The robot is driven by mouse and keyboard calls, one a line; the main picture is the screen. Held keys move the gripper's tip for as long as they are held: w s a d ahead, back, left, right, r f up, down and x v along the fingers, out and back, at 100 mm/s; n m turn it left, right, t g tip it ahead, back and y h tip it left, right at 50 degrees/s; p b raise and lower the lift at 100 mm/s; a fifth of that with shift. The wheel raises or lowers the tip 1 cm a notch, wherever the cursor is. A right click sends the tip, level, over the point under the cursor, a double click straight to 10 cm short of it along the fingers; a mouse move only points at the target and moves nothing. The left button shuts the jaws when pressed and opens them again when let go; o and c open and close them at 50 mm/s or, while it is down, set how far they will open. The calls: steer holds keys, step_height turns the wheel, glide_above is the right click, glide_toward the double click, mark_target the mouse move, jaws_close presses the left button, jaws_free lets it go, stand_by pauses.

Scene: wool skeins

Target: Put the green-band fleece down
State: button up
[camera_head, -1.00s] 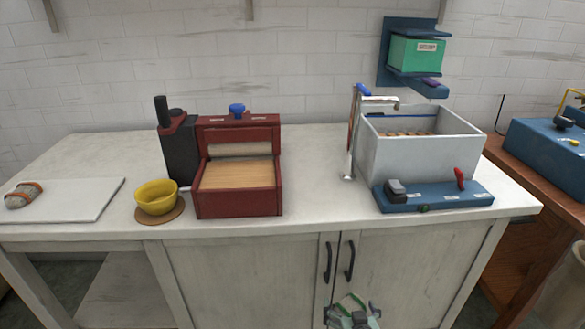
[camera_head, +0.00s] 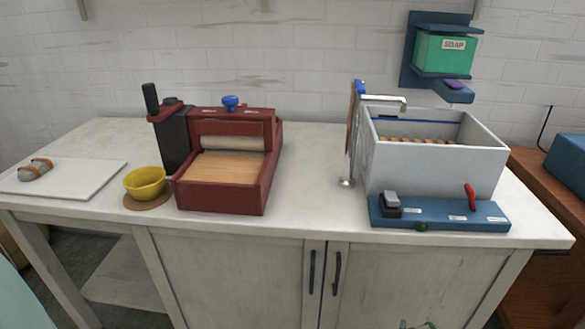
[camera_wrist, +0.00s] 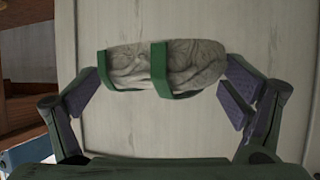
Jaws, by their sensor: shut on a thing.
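The green-band fleece (camera_wrist: 200,66) is a grey, wrinkled roll with two green bands, seen in the wrist view. My gripper (camera_wrist: 165,85) is shut on it, with one purple-padded finger at each end of the roll. Behind the fleece in the wrist view is a pale panelled surface. In the head view only a green tip of my gripper (camera_head: 418,325) shows at the bottom edge, in front of the cabinet doors; the fleece cannot be made out there.
On the worktop (camera_head: 310,205), a white board (camera_head: 85,182) holds an orange-band fleece (camera_head: 35,170). A yellow bowl (camera_head: 145,182), a red roller machine (camera_head: 225,185), a grey basin (camera_head: 435,175) and a blue control panel (camera_head: 450,222) stand rightward. Bare worktop lies between machine and basin.

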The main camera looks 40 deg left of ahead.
steer(key=shift+w+d+r, duration=0.15)
steer(key=shift+r, duration=0.05)
